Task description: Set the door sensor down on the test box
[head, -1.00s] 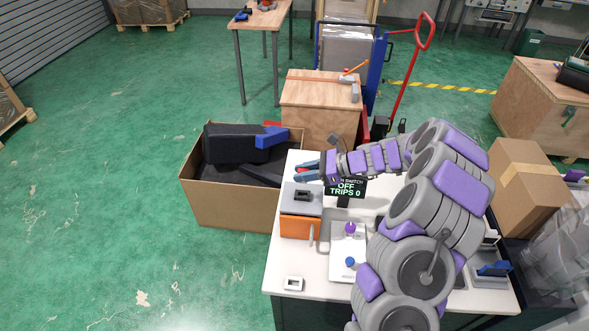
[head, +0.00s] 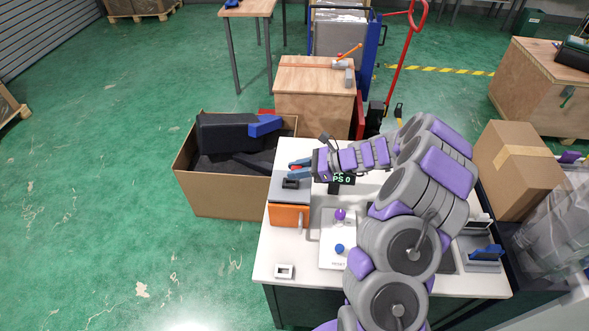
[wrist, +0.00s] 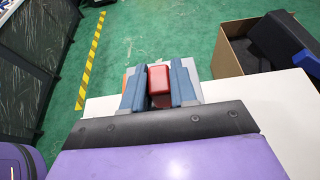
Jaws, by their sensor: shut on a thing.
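My gripper (head: 297,169) is shut on a small red block, which I take to be the door sensor (wrist: 159,86). The block sits between the two blue fingers in the wrist view. In the head view it is mostly hidden by the fingers. The likely test box (head: 289,214) is orange with a grey top and stands at the table's left side. A black frame-like piece (head: 291,184) is on its top. My gripper is over the far part of this top; I cannot tell whether the block touches it.
The white table (head: 310,285) also holds a white panel (head: 336,255) with purple and blue knobs, a small white frame (head: 284,271) and a dark display (head: 342,181). An open cardboard box (head: 225,200) with black foam pieces stands at the left. My arm covers the table's right middle.

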